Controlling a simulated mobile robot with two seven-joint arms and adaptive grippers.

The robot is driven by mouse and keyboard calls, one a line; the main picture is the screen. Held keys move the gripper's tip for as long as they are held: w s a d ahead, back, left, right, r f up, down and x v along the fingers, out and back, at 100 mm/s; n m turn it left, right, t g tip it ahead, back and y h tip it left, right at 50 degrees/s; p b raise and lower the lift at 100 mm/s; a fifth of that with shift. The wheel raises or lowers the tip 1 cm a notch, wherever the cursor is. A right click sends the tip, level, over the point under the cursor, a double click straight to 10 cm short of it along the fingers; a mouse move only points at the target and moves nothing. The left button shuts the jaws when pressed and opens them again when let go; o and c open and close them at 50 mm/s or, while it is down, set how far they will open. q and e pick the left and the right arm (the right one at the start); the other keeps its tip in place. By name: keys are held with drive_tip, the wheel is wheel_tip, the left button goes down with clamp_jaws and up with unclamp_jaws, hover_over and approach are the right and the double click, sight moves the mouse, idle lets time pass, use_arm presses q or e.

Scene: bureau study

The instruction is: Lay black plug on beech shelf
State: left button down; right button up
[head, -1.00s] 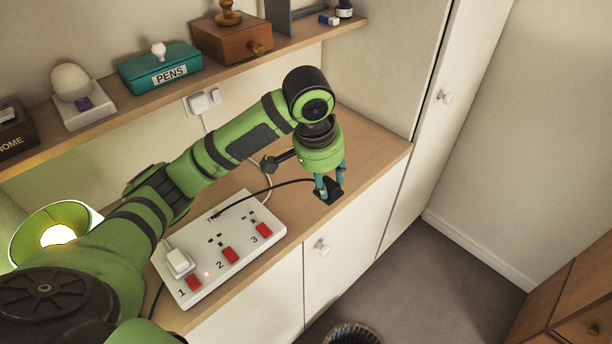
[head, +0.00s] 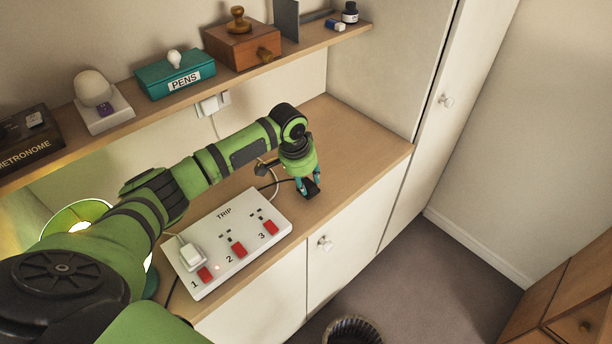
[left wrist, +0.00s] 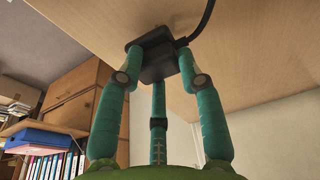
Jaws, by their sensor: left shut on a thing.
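My left gripper (head: 308,182) is shut on the black plug (head: 311,190), low over the beech-coloured worktop, right of the white power strip (head: 228,243). In the left wrist view the black plug (left wrist: 155,55) sits between the teal fingers of the gripper (left wrist: 158,75), with its black cord leading off at top right. I cannot tell whether the plug touches the worktop. The beech shelf (head: 130,125) runs along the wall above and behind, apart from the gripper. My right gripper is not in view.
The shelf bears a metronome box (head: 28,140), a white lamp-like item (head: 95,92), a teal pens box (head: 175,76), a wooden box (head: 243,46) and an ink bottle (head: 349,14). A white plug fills socket 1. The worktop's back right (head: 350,135) is clear.

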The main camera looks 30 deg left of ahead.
use_arm(q)
drive_tip(key=shift+f, duration=0.1)
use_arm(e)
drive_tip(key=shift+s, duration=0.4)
use_arm(q)
drive_tip(key=c, duration=0.8)
unclamp_jaws()
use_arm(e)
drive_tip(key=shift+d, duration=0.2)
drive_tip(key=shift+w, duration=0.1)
use_arm(q)
drive_tip(key=b+v, duration=0.2)
drive_tip(key=v, duration=1)
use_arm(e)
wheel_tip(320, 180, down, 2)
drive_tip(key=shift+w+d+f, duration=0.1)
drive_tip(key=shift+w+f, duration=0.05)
